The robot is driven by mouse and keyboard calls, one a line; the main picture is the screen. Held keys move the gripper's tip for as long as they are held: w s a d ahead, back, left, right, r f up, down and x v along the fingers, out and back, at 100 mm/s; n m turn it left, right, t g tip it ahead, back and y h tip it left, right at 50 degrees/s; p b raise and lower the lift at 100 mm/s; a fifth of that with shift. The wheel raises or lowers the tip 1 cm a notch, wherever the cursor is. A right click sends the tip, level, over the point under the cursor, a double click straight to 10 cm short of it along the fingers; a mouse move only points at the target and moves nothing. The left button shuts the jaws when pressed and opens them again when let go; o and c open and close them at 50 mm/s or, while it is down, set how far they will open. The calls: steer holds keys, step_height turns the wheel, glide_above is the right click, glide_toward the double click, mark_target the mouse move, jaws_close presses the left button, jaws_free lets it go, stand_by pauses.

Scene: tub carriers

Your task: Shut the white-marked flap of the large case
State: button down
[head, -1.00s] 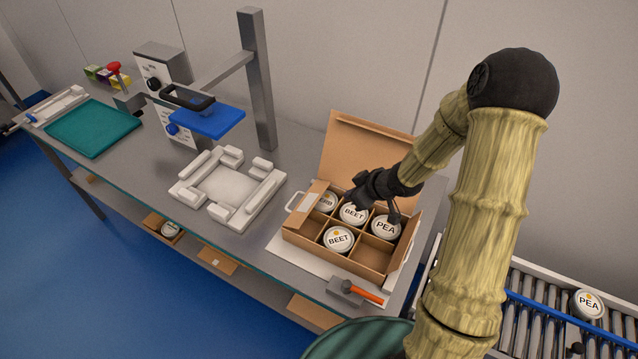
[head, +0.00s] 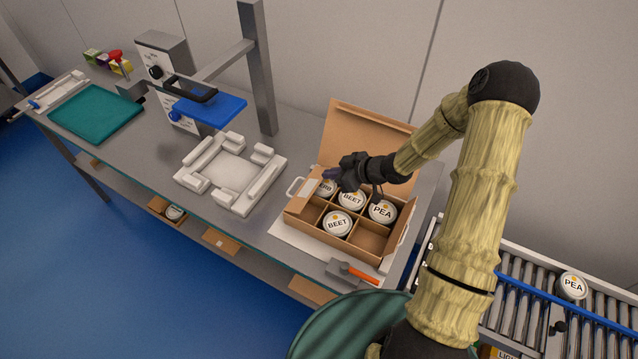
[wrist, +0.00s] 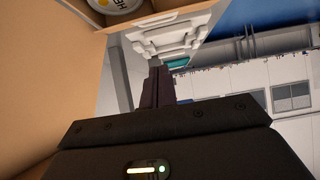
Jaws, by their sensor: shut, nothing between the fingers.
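The large case (head: 331,247) is an open cardboard box with dividers and several labelled tins on the table. Its flap with a pale white mark (head: 309,192) is at the left end, tilted up beside a partly hidden tin (head: 326,188). Its tall back lid (head: 365,138) stands open, and a right end flap (head: 403,228) stands out from the box. My gripper (head: 329,174) is shut and empty, above the back left of the case near the marked flap. I cannot tell whether it touches. The wrist view shows the shut fingers (wrist: 157,87) beside cardboard and a tin lid (wrist: 115,5).
A white fixture (head: 230,172) stands left of the case, with a metal post (head: 258,70) and blue plate (head: 208,110) behind it. An orange-handled tool (head: 352,272) lies in front. A roller conveyor (head: 525,300) is at right.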

steer(key=p, duration=0.2)
glide_above(318, 182)
steer(key=s+a, duration=0.1)
steer(key=s, duration=0.2)
steer(key=f, duration=0.4)
steer(key=shift+w+a, duration=0.2)
steer(key=shift+w, duration=0.05)
steer(key=shift+s+d+f+p, duration=0.15)
steer(key=shift+d+f+p, duration=0.15)
steer(key=shift+f+p, duration=0.25)
steer(key=shift+s+d+f+p, duration=0.15)
steer(key=shift+d+f+p, duration=0.15)
steer(key=shift+f, duration=0.35)
steer(key=shift+s+d+f, duration=0.1)
steer(key=shift+f, duration=0.55)
